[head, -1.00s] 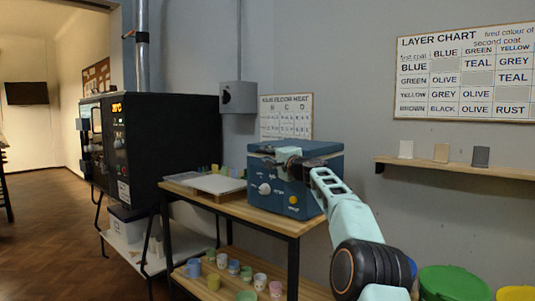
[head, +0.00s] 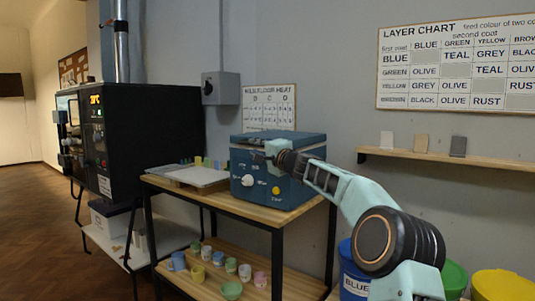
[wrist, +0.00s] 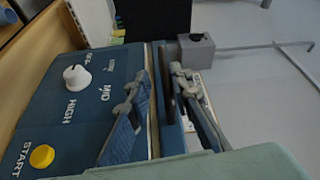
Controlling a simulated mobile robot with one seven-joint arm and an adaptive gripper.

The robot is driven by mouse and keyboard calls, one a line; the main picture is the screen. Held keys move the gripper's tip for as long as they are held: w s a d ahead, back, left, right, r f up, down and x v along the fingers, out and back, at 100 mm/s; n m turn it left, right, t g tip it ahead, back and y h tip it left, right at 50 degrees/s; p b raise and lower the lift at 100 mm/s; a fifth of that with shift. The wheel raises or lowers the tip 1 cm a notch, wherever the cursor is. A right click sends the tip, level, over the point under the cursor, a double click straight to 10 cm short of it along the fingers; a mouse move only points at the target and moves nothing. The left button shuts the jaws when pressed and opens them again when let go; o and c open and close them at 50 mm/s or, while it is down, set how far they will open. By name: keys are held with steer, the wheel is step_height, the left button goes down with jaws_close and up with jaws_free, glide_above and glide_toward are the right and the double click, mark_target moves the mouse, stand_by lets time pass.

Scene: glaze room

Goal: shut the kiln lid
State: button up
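The kiln (head: 283,178) is a blue box with a white knob and a yellow button, standing on a wooden-topped table. Its lid (head: 285,140) lies across the top and looks down or nearly so; a small gap cannot be ruled out. My gripper (head: 266,157) is at the kiln's upper front edge. In the wrist view, the kiln front (wrist: 70,100) fills the left side, and a pale line runs along its top edge. My gripper (wrist: 160,98) has its fingers apart there, one over the front panel and one beyond the edge. Contact cannot be told.
A big black oven (head: 140,135) stands left of the table. A pale board (head: 190,176) lies beside the kiln. Several cups and bowls stand on the lower shelf (head: 250,275). A wall shelf (head: 450,160) and coloured buckets (head: 503,284) are at right.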

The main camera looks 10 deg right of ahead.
steer(key=v, duration=0.8)
steer(key=shift+a, duration=0.1)
